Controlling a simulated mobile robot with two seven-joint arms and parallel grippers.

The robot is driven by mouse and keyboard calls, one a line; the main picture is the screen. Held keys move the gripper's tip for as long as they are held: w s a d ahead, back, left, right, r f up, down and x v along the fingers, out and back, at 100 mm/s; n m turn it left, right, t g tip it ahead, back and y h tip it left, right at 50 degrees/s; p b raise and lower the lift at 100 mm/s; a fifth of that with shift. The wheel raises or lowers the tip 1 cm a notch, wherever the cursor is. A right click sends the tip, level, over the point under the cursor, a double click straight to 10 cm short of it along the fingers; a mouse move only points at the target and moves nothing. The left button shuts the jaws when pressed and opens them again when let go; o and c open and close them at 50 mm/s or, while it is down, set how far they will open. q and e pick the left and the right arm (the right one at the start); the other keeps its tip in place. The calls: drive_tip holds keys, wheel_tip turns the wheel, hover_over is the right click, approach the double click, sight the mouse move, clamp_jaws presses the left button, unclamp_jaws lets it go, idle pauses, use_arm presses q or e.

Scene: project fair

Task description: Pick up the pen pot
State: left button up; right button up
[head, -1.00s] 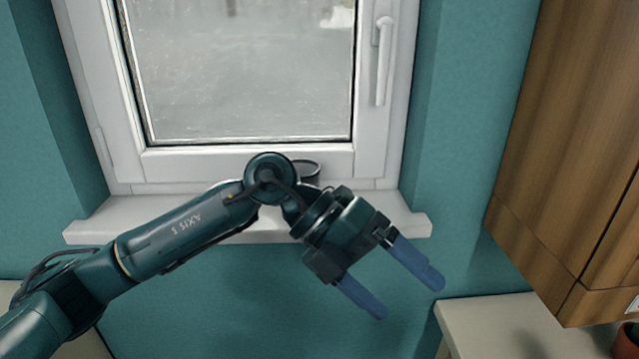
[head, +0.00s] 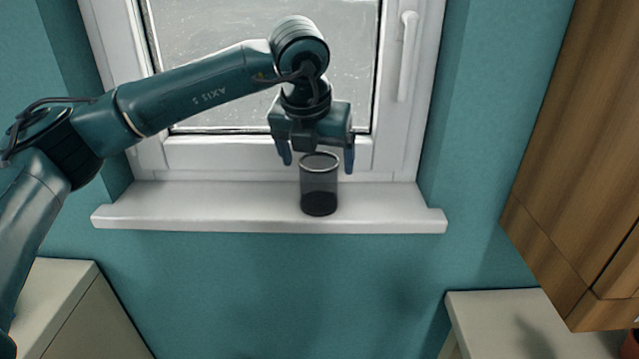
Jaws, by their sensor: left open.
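The pen pot (head: 319,184) is a dark, see-through mesh cylinder with a lighter rim. It stands upright on the white window sill (head: 220,208) and looks empty. My left gripper (head: 317,160) is open, with its blue fingers pointing down. The fingers show to the left and right of the pot's rim in the picture. I cannot tell whether they are level with the rim or still above it. My right gripper is out of view.
The window frame (head: 230,152) and its handle (head: 407,55) stand behind the sill. A wooden cabinet (head: 575,150) hangs at the right. Pale furniture tops show at lower left (head: 50,290) and lower right (head: 520,315). The rest of the sill is clear.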

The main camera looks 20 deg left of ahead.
use_arm(q)
drive_tip(key=shift+p+x, duration=0.95)
drive_tip(key=shift+x, duration=2.25)
drive_tip(key=shift+w+a, duration=0.1)
drive_tip(key=c, duration=1.1)
